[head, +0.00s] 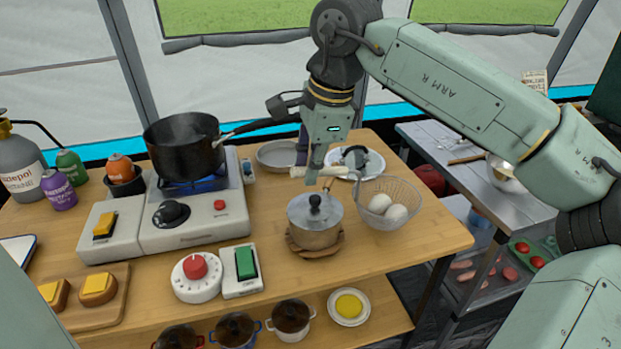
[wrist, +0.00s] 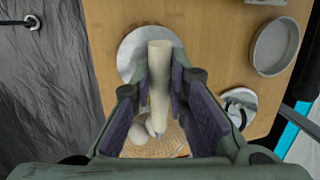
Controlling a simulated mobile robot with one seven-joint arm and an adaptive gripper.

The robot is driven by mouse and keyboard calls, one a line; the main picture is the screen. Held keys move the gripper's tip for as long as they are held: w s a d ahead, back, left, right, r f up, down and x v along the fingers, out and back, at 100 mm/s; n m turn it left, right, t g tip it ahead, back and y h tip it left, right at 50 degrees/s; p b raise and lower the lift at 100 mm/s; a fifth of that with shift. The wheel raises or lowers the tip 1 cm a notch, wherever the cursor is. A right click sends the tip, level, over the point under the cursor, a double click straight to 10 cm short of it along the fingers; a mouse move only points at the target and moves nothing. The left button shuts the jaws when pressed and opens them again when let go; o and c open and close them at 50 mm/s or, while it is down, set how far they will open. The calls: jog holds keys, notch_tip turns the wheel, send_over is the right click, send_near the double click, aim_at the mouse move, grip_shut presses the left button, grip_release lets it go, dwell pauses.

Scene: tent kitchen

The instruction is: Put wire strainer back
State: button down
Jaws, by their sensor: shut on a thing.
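The wire strainer (head: 405,218) is a round mesh bowl to the right of the lidded saucepan, with two white eggs (head: 380,203) in it. My gripper (head: 318,168) is shut on its pale cream handle, which points left toward the pan side. In the wrist view the handle (wrist: 160,85) lies between both finger pads, and the mesh bowl (wrist: 140,151) with the eggs shows below, partly hidden by my gripper. I cannot tell whether the bowl touches the table or hangs just above it.
The saucepan (head: 315,228) stands on a wooden trivet just left of the strainer. A white plate (head: 373,162) with a grey object and a shallow pan (head: 275,155) are behind. A black pot (head: 182,145) sits on the lit stove at left. The table's right front is clear.

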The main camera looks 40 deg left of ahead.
jog(key=shift+d+p+x, duration=0.2)
jog(key=shift+x, duration=0.65)
jog(key=shift+d+p+x, duration=0.2)
jog(key=shift+x, duration=0.65)
jog(key=c, duration=1.6)
grip_release()
jog(key=shift+f, duration=0.1)
jog(key=shift+o, duration=0.2)
jog(key=b+v, duration=0.1)
jog(key=v, duration=1.1)
jog(key=shift+s, duration=0.1)
